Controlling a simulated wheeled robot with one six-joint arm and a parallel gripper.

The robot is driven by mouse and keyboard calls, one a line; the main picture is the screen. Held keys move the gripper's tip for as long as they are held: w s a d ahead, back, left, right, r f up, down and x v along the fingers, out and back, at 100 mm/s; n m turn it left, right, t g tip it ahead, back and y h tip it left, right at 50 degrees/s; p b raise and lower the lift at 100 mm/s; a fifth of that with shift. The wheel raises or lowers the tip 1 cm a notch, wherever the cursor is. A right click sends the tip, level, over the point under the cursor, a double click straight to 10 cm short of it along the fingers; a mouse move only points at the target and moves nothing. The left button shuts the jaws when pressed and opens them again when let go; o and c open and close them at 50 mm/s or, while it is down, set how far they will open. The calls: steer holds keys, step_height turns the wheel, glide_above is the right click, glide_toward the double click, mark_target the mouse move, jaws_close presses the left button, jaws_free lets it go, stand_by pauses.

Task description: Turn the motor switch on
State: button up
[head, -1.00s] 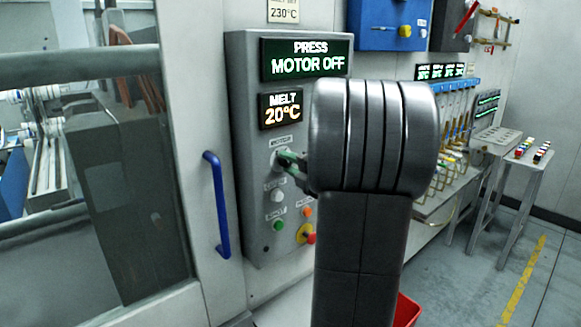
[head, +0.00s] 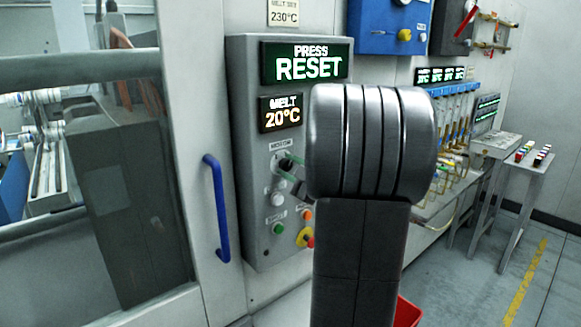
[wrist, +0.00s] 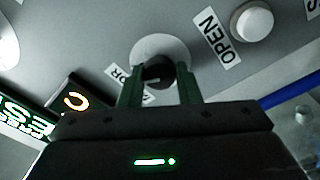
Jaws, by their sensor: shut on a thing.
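The motor switch is a black knob on a pale round plate (wrist: 160,48) on the grey control panel (head: 243,190), under a MOTOR label (head: 281,144). In the wrist view the dark knob (wrist: 157,72) sits between the two green fingers of my gripper (wrist: 161,80); I am shut on it. In the head view my gripper (head: 289,164) reaches the panel at the switch, and my wrist hides part of that area. The press display (head: 305,63) reads RESET in green.
The melt display (head: 280,112) reads 20°C. Below the switch are a white button (head: 277,199), a green button (head: 278,229), an orange button (head: 307,214) and a yellow-and-red emergency knob (head: 305,237). A blue door handle (head: 217,208) stands to the left.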

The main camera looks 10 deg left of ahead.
steer(key=shift+m, duration=0.7)
steer(key=o, duration=1)
steer(key=shift+c, duration=0.2)
steer(key=b+v, duration=0.2)
steer(key=v, duration=1.1)
steer(key=shift+s+d+b, duration=0.3)
steer(key=shift+b, duration=0.05)
